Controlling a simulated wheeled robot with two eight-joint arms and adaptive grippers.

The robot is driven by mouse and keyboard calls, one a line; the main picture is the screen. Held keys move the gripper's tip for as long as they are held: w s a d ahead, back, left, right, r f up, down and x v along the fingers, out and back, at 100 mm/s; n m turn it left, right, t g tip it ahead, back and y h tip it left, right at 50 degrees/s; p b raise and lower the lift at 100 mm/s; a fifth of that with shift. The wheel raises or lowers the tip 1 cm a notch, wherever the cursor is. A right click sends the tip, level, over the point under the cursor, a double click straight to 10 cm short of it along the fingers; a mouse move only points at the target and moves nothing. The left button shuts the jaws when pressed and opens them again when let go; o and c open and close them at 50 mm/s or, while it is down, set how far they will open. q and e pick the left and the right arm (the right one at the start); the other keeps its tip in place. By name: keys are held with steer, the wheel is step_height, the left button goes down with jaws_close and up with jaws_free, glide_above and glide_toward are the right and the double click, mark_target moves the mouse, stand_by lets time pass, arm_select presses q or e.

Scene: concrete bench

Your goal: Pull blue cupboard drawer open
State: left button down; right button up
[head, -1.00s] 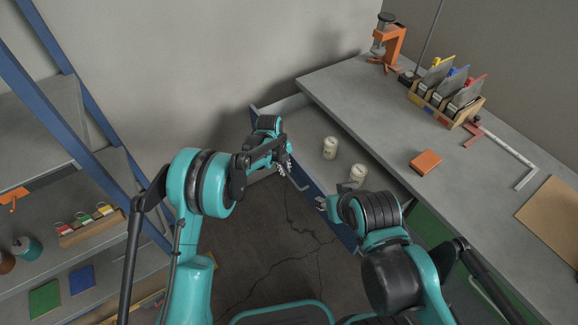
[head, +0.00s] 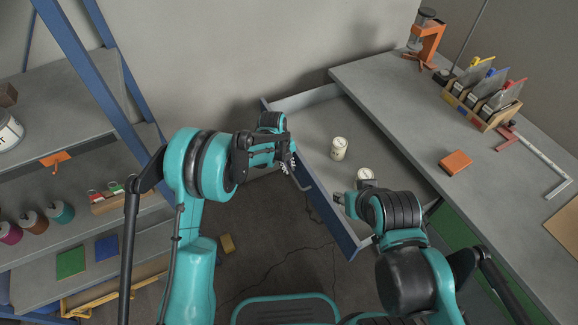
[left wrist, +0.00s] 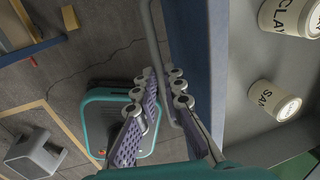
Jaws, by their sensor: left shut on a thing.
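The blue-fronted drawer (head: 346,238) stands well out from under the grey bench, and its grey inside is visible. Two pale cans stand in it, one farther back (head: 339,148) and one nearer the right gripper (head: 365,175). My left gripper (head: 288,168) is at the drawer's front, shut on its handle (left wrist: 154,35). In the left wrist view its purple-padded fingers (left wrist: 165,110) lie either side of the grey handle bar, beside the blue front. My right gripper (head: 342,199) is over the drawer's front edge; its finger gap is unclear.
The bench top (head: 400,100) holds an orange block (head: 455,162), a wooden rack (head: 485,105) and an orange stand (head: 424,45). A blue-framed shelf (head: 110,75) with spools is at left. Cracked floor (head: 265,235) lies before the drawer.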

arm_select(q)
steer(key=c, duration=1.6)
jaws_free()
step_height(320, 180, up, 12)
steer(key=a, duration=0.2)
steer(key=shift+s, duration=0.4)
steer(key=shift+a+f, duration=0.1)
